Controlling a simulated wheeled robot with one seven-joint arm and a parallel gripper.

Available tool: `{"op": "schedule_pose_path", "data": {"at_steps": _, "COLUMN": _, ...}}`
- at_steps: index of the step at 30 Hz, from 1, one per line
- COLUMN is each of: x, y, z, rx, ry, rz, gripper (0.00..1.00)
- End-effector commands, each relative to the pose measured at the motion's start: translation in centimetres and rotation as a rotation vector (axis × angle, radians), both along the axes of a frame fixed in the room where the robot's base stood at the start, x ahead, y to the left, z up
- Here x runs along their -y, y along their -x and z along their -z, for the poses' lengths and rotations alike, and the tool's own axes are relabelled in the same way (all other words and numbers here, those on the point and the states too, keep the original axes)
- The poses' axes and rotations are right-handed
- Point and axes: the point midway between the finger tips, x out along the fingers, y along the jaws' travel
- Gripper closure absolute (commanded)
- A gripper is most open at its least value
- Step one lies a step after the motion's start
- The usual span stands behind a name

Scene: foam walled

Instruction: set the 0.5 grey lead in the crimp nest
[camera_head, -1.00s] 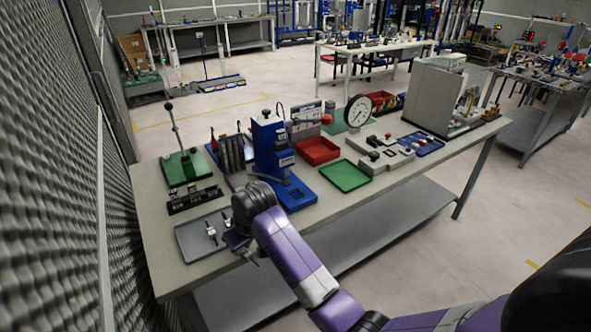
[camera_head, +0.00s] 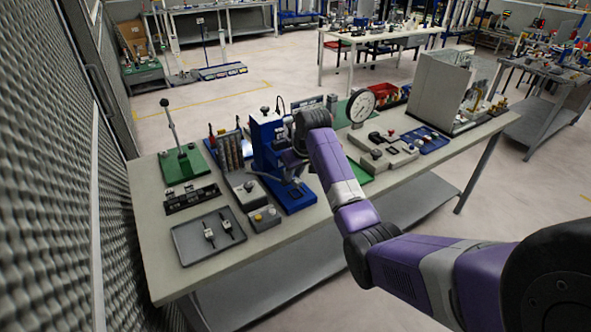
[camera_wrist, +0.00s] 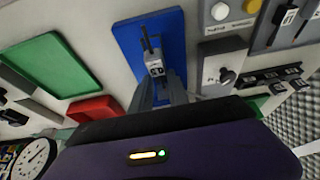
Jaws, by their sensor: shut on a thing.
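My gripper (camera_wrist: 157,80) is shut on a small lead (camera_wrist: 155,64) with a pale printed tag and a dark thin end pointing up in the wrist view. The print is too small to read. The lead is over the blue base (camera_wrist: 172,28) of the blue crimp press (camera_head: 266,140); I cannot tell whether it touches anything. In the head view my wrist hides the lead and part of the press. The crimp nest cannot be made out clearly. Two other leads (camera_head: 209,235) lie in the grey tray (camera_head: 190,247) at the front left.
A two-button box (camera_head: 264,218) and a grey box with a knob (camera_head: 247,192) stand left of the press base. A black rack (camera_head: 190,198) and green lever press (camera_head: 183,165) are farther left.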

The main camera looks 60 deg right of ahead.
Motion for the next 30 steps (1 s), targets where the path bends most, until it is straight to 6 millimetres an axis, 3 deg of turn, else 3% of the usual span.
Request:
{"op": "schedule_pose_path", "data": {"at_steps": 13, "x": 0.3, "y": 0.0, "z": -0.2, "rx": 0.003, "ry": 0.003, "rz": 0.005, "gripper": 1.0}}
{"op": "schedule_pose_path", "data": {"at_steps": 20, "x": 0.7, "y": -0.9, "z": -0.6, "rx": 0.031, "ry": 0.048, "rz": 0.031, "gripper": 1.0}}
{"op": "schedule_pose_path", "data": {"at_steps": 30, "x": 0.8, "y": -0.8, "z": 2.5, "rx": 0.032, "ry": 0.048, "rz": 0.034, "gripper": 1.0}}
